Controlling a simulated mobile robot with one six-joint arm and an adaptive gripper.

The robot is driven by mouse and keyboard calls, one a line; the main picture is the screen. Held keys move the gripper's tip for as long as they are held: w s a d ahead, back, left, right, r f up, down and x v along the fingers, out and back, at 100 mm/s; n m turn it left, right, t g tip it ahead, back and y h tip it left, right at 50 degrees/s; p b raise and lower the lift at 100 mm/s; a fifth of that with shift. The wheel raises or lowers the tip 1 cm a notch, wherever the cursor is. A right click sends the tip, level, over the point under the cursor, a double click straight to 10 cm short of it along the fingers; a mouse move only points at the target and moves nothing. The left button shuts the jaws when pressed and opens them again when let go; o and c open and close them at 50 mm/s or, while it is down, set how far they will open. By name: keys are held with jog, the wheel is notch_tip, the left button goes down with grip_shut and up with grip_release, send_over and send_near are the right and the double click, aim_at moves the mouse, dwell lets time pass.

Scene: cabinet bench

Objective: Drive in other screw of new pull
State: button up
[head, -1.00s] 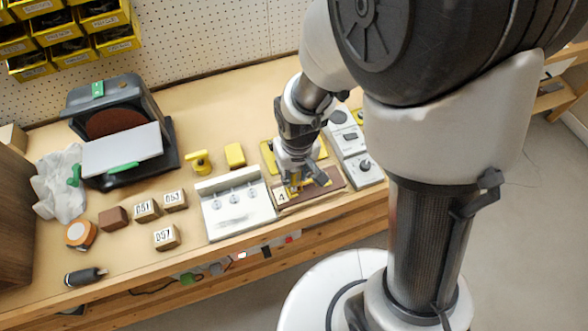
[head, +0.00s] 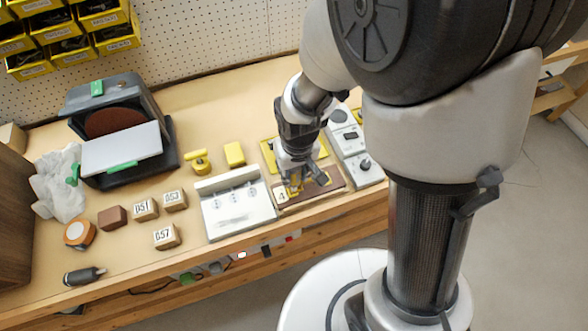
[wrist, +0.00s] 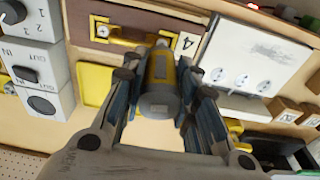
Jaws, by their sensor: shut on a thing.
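My gripper (wrist: 160,92) is shut on a yellow and grey screwdriver (wrist: 159,72), which also shows dimly between the fingers in the head view. The brown drawer front (wrist: 197,22), marked with a 4, lies on the bench under my gripper (head: 292,186); its bare part shows in the head view (head: 325,183). The brass-coloured pull (wrist: 118,38) lies across the drawer front, left of the driver in the wrist view. The driver's nose is over the pull's right end there. Its tip and the screw under it are hidden, so I cannot tell whether they touch.
Grey switch boxes (head: 350,140) stand to the right. A yellow tray (head: 267,150) lies behind. Numbered wooden blocks (head: 166,236) and a sander (head: 115,125) are farther left.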

dwell(0.7)
jog(key=shift+r+p, duration=2.45)
jog(key=shift+r, duration=0.55)
